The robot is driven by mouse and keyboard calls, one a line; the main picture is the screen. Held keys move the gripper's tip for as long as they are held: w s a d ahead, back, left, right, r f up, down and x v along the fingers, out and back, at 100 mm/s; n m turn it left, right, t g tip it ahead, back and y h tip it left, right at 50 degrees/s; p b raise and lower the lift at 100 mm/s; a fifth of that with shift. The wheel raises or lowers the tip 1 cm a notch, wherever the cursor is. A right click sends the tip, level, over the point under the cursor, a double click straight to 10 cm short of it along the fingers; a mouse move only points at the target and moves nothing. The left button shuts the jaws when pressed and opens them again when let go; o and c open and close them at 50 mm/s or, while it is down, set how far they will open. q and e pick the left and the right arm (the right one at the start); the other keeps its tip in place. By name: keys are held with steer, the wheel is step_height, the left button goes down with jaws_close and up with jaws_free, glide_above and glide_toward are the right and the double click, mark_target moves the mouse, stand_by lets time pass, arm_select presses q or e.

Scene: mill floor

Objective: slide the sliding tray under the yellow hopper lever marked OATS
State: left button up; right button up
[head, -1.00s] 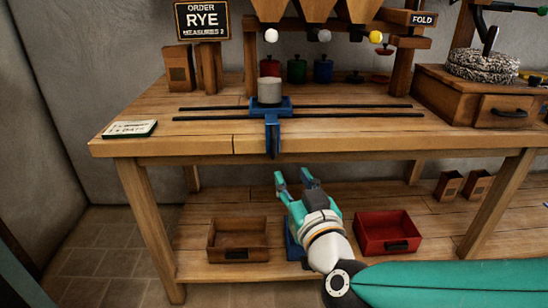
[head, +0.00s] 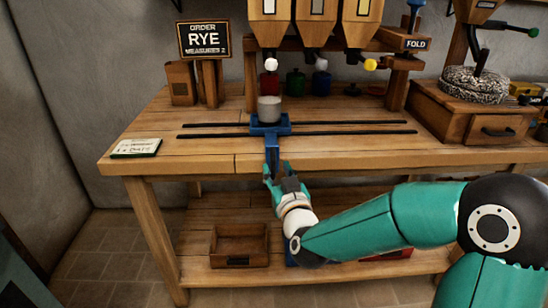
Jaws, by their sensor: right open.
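The blue sliding tray (head: 284,130) sits on two dark rails toward their left part, with a grey cup (head: 269,109) standing on it. Its blue handle (head: 272,150) hangs down over the table's front edge. My right gripper (head: 277,172) is open, its fingers at the handle's lower end; whether they touch it I cannot tell. The yellow lever knob (head: 370,64) is under the rightmost hopper (head: 361,24), to the right of the tray. No OATS marking is readable. The tray stands nearest the white lever knob (head: 271,64). My left gripper is not in view.
The rails (head: 350,133) run clear to the right of the tray. A grey-white knob (head: 321,65) hangs between the other two. Red, green and blue containers stand behind the rails. A wooden drawer box (head: 480,118) stands at right. An open wooden box (head: 239,240) sits on the lower shelf.

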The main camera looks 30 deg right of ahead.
mark_target(275, 163)
steer(key=shift+x, duration=2.3)
jaws_close()
